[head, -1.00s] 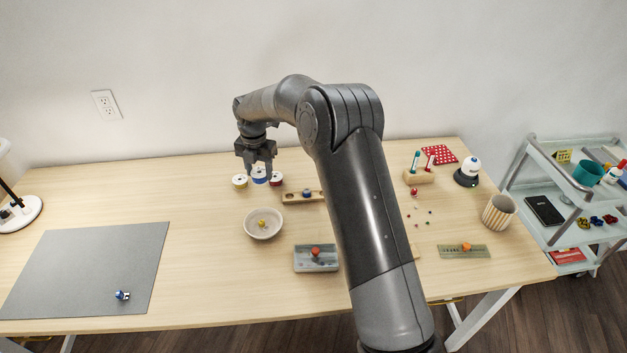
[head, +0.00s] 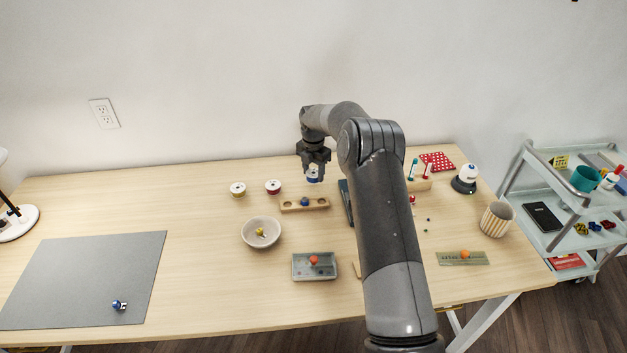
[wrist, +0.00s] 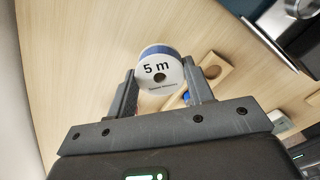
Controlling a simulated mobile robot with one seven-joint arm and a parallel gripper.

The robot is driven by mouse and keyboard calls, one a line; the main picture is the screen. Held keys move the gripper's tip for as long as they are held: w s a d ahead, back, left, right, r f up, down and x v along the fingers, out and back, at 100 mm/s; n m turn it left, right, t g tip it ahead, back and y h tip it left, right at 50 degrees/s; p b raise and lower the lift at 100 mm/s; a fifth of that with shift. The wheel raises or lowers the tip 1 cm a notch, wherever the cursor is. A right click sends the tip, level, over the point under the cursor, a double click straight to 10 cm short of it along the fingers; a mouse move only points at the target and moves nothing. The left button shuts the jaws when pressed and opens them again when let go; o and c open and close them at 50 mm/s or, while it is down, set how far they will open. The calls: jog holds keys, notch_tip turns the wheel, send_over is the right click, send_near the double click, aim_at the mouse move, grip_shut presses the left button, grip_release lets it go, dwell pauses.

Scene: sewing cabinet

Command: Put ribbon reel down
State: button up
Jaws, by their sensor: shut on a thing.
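The ribbon reel (head: 312,177) has white faces and blue ribbon. It sits between the fingers of my gripper (head: 313,170), at the back middle of the table. In the wrist view the reel (wrist: 158,69) shows a white face printed "5 m", with a finger pressed against each side. My gripper is shut on it. Whether the reel's underside touches the table (head: 200,260) cannot be told.
A wooden holder (head: 290,206) with a blue item and a bowl (head: 249,236) lie in front. A dark upright object (head: 346,201) is just right of the reel.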

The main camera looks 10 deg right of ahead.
aim_at(314, 187)
jog(key=shift+f, duration=1.8)
jog(key=shift+f, duration=0.1)
jog(key=o, duration=0.9)
jog(key=shift+o, duration=0.2)
